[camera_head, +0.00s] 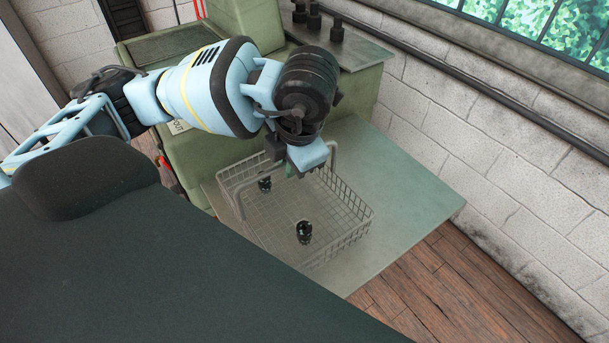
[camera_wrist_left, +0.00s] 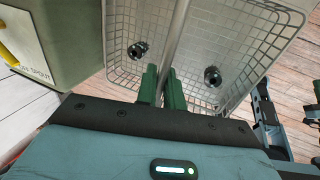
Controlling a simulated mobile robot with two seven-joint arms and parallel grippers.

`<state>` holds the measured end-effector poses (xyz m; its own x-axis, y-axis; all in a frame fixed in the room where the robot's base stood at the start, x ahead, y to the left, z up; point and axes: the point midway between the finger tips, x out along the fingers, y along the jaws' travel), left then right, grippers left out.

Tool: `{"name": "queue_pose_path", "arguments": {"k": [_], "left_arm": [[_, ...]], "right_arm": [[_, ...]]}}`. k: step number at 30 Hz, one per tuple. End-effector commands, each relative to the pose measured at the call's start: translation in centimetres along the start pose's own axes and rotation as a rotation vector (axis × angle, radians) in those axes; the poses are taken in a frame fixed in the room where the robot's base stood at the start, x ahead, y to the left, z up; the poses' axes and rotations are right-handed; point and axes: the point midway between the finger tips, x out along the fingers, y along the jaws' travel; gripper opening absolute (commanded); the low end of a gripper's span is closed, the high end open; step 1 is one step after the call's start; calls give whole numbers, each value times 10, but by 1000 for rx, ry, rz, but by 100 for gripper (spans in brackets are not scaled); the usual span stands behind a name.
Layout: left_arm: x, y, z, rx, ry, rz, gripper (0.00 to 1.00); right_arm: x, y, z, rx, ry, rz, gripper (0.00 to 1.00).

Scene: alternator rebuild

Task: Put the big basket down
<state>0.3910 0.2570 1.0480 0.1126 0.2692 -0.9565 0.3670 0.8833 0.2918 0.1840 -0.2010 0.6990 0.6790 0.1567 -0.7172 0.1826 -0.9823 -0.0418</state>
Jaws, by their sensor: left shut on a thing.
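The big basket (camera_head: 338,242) is a pale grey wire basket with a raised handle, below my left gripper in the head view. It also shows in the left wrist view (camera_wrist_left: 262,50). My left gripper (camera_head: 292,172) is shut on the handle bar, and its green fingers (camera_wrist_left: 163,88) close around it in the left wrist view. Two small dark parts are inside the basket, one near the front (camera_head: 304,232) and one toward the back left (camera_head: 264,184). The basket is over a grey-green flat surface (camera_head: 415,190); I cannot tell whether its bottom touches it. My right gripper is not in view.
A green machine body (camera_head: 355,92) with dark knobs on its top stands behind the basket. A white block wall (camera_head: 500,150) is at the right. The flat surface is bare to the right of the basket. Wooden floor (camera_head: 460,275) lies beyond its edge.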

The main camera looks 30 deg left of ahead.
Motion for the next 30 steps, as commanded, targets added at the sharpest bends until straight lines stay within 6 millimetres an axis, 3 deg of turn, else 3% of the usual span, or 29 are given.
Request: {"name": "queue_pose_path", "arguments": {"k": [6, 20, 30], "left_arm": [[-4, -13, 18, -2, -4, 2, 0], [-5, -21, 27, 0, -3, 2, 0], [28, -29, 26, -2, -3, 3, 0]], "right_arm": [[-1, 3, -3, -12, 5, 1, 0], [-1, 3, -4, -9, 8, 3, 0], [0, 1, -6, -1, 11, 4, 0]]}}
